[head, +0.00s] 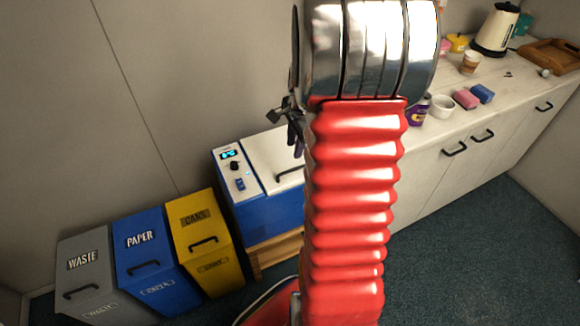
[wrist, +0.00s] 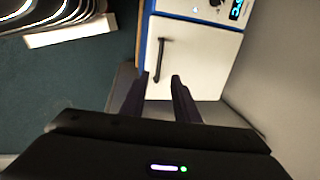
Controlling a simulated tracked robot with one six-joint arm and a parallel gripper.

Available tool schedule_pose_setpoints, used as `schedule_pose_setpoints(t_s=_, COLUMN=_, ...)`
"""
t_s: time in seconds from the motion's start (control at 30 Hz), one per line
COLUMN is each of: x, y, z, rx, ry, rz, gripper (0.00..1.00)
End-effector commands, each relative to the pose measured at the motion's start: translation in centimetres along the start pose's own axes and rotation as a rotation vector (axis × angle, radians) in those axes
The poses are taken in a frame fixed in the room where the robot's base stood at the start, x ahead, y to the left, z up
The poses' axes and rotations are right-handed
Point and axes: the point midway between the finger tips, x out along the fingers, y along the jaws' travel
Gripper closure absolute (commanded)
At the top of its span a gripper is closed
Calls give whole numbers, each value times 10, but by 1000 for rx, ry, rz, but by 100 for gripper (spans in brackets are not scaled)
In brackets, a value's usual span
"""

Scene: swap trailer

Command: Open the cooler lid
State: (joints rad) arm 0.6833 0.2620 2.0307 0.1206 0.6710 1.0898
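The cooler is a blue box (head: 268,219) with a white lid (head: 277,158) on top and a control panel with a lit display at its left end. The lid is shut. Its dark bar handle (head: 290,173) shows beside my red arm sleeve, which hides the cooler's right part. In the wrist view, the lid (wrist: 206,65) and handle (wrist: 161,57) lie just beyond my gripper (wrist: 160,77). My gripper's two dark fingers are apart with nothing between them. The handle's near end is close to the left fingertip; I cannot tell whether they touch.
Grey, blue and yellow bins (head: 198,240) stand left of the cooler. A wooden base (head: 262,255) is under it. A counter (head: 443,115) on the right holds a kettle (head: 496,30), a cup, a bowl and sponges. The wall is close behind the cooler. Dark floor lies open in front.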

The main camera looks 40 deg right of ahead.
Motion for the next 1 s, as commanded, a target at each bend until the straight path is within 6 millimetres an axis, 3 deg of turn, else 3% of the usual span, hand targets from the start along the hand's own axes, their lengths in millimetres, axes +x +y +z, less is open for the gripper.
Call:
schedule_pose_setpoints(t_s=0.7, x=94, y=1, z=0, rx=-1, ry=-1, rz=3, gripper=72)
schedule_pose_setpoints(t_s=1.0, x=120, y=0, z=0, rx=0, ry=0, rz=0, gripper=72)
